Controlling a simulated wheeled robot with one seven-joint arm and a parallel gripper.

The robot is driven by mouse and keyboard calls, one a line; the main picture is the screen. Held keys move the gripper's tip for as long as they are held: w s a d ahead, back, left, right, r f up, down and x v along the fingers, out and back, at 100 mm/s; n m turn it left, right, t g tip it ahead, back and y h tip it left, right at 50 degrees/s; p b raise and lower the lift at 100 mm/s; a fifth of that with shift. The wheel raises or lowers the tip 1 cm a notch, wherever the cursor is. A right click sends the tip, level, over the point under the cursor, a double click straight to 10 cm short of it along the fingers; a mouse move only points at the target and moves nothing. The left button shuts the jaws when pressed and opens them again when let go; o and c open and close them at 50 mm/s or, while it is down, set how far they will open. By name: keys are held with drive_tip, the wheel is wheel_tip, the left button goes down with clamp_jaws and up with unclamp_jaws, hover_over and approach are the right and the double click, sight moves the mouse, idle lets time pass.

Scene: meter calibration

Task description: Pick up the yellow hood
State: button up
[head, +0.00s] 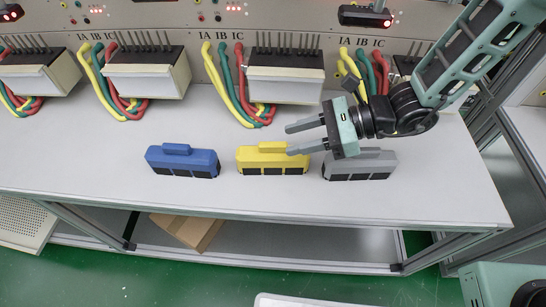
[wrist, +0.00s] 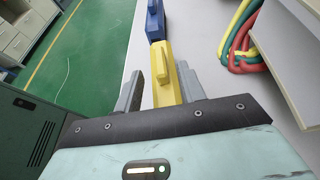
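The yellow hood (head: 272,161) lies on the white bench between a blue hood (head: 183,161) and a grey hood (head: 359,165). My gripper (head: 288,140) is open and points left in the head view, with its fingers above and over the right part of the yellow hood. In the wrist view, the yellow hood (wrist: 165,72) shows ahead between the two open fingers (wrist: 156,88), with its raised handle on top. The blue hood (wrist: 154,20) lies beyond it. The fingers look apart from the yellow hood; whether either touches is unclear.
White meter boxes (head: 146,76) with red, green and yellow cables (head: 230,85) line the back of the bench (head: 110,150). The bench's front edge lies close in front of the hoods. A cardboard box (head: 190,232) sits on the shelf below.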

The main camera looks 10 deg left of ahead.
sight(278, 143)
drive_tip(key=x, duration=0.4)
drive_tip(key=shift+f, duration=0.15)
clamp_jaws()
